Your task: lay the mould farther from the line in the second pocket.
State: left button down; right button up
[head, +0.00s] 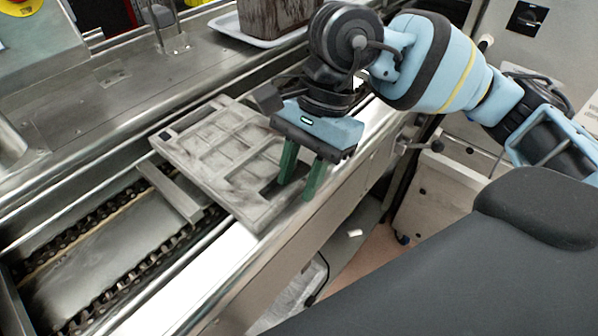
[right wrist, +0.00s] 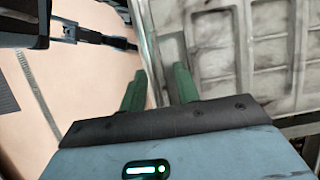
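A grey mould (head: 222,150), a flat rectangular plate with several shallow recesses, is over the chain line in the head view, its near corner reaching over the front rail. I cannot tell whether it rests there or hangs just above. My right gripper (head: 301,176) points down at its right edge. One green finger is inside the rim and the other outside, with the rim between them; they appear closed on it. The right wrist view shows the mould (right wrist: 240,83) to the right of the gripper (right wrist: 157,75). My left gripper is out of view.
The line has two chains (head: 95,218) with a metal crossbar (head: 170,192) beside the mould. Its front rail (head: 215,275) is bare at lower left. A brown block (head: 272,18) stands on a white tray (head: 222,24) behind. A grey cabinet (head: 440,195) is at right.

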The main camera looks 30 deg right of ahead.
jog(key=v, duration=0.7)
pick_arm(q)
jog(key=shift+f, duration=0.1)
pick_arm(e)
jog(key=shift+d+r, duration=0.1)
jog(key=shift+r, duration=0.15)
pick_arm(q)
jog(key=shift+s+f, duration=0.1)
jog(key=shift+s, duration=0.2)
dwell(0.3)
